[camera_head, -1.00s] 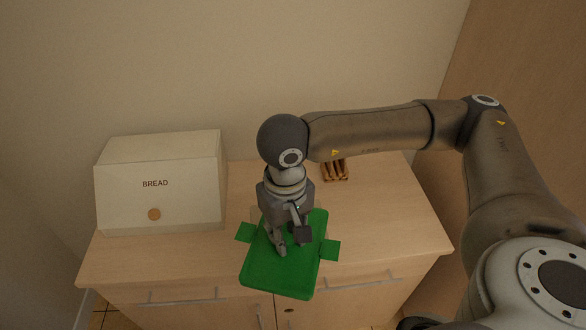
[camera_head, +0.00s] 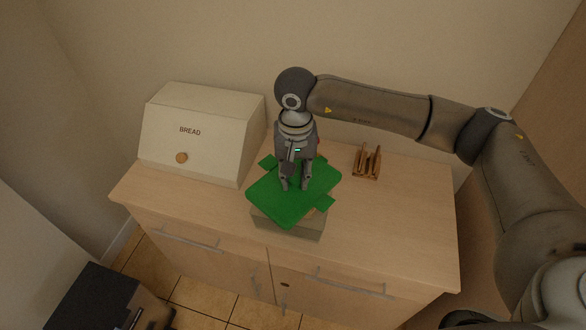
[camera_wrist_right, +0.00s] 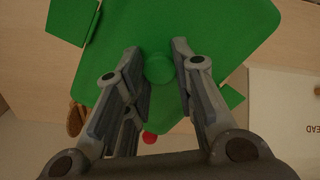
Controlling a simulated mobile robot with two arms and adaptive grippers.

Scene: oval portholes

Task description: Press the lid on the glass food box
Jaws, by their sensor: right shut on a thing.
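The green lid (camera_head: 262,197) has a rounded rectangular top, side tabs and a central knob. It is over the glass food box (camera_head: 285,226), whose pale front wall shows below it on the counter. The lid looks turned askew to the box; I cannot tell whether it touches the rim. My right gripper (camera_head: 296,187) points down at the lid's middle, shut on the knob. The right wrist view shows the round green knob (camera_wrist_right: 159,68) between the fingertips. The lid hides most of the box. My left gripper is not in view.
A white bread box (camera_head: 205,135) stands left of the food box. A wooden rack (camera_head: 367,162) stands to the right at the back. A small red thing (camera_wrist_right: 149,137) is partly hidden beyond the lid. The counter (camera_head: 400,220) is clear at the right.

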